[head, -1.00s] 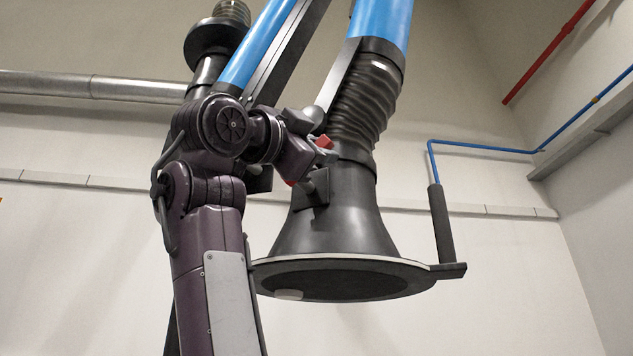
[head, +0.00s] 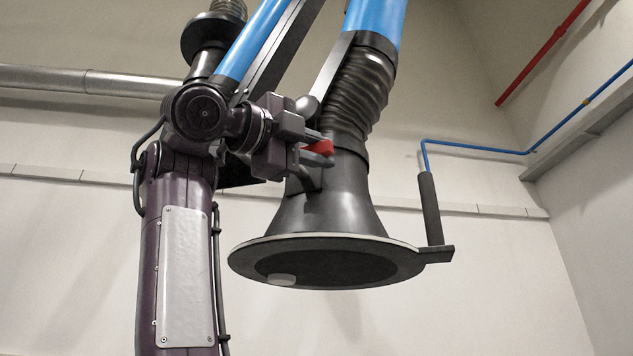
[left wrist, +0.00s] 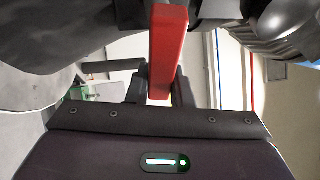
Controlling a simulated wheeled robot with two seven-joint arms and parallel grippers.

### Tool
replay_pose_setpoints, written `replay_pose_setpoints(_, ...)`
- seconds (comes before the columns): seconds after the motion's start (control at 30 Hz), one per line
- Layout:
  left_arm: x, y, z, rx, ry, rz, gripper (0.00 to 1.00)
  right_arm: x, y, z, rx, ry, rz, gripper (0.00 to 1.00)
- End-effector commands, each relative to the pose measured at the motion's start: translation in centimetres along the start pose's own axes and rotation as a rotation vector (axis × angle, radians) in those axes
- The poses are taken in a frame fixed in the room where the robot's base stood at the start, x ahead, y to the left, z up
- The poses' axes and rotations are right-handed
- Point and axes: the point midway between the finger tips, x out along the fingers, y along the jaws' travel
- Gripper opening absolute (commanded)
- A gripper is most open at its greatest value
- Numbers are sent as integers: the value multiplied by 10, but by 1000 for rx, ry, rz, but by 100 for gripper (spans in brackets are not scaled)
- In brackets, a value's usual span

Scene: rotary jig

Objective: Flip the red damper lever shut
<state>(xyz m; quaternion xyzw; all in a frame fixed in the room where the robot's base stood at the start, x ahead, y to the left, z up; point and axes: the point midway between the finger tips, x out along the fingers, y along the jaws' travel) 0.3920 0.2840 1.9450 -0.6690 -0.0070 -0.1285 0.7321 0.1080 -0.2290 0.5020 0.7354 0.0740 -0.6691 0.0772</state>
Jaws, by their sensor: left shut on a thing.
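The red damper lever (head: 319,147) is on the side of the black extraction hood (head: 325,205), just below the ribbed hose. In the left wrist view the lever (left wrist: 167,50) shows as a red bar running between my fingers. My left gripper (head: 318,152) is at the lever and shut on it, with the fingers on either side of the red bar. The lever's pivot is mostly hidden behind my gripper in the head view. My right gripper is not in view.
The hood has a wide flange (head: 410,262) with a black upright handle (head: 430,208) at its right. Blue arm tubes (head: 375,15) and a ribbed hose (head: 355,92) rise above. Open space lies to the right of the hood, before the pale wall.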

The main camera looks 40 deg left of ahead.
Motion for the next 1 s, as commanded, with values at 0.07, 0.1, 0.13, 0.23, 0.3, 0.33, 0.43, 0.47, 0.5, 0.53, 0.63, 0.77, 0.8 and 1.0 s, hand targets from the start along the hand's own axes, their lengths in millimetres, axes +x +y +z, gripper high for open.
replay_pose_setpoints(0.07,-1,0,1,9,0,2,0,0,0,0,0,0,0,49)
replay_pose_setpoints(0.1,-1,0,1,11,1,3,0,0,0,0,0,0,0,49)
replay_pose_setpoints(0.13,-1,0,1,12,1,3,0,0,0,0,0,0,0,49)
replay_pose_setpoints(0.23,-1,0,1,13,1,3,0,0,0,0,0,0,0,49)
replay_pose_setpoints(0.3,0,0,1,13,1,3,0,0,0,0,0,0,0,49)
replay_pose_setpoints(0.33,-1,0,1,13,1,3,0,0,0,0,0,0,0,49)
replay_pose_setpoints(0.43,0,0,0,13,1,3,0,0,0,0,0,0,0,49)
replay_pose_setpoints(0.47,0,0,0,13,1,3,0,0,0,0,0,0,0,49)
replay_pose_setpoints(0.5,0,0,0,13,1,3,25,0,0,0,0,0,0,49)
replay_pose_setpoints(0.53,0,0,0,12,1,3,29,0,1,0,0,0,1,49)
replay_pose_setpoints(0.63,0,0,0,11,1,3,42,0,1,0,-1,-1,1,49)
replay_pose_setpoints(0.77,0,0,0,10,1,3,42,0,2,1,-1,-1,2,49)
replay_pose_setpoints(0.8,0,0,0,10,1,3,42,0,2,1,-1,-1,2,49)
replay_pose_setpoints(1.0,-8,2,0,9,2,1,42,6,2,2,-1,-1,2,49)
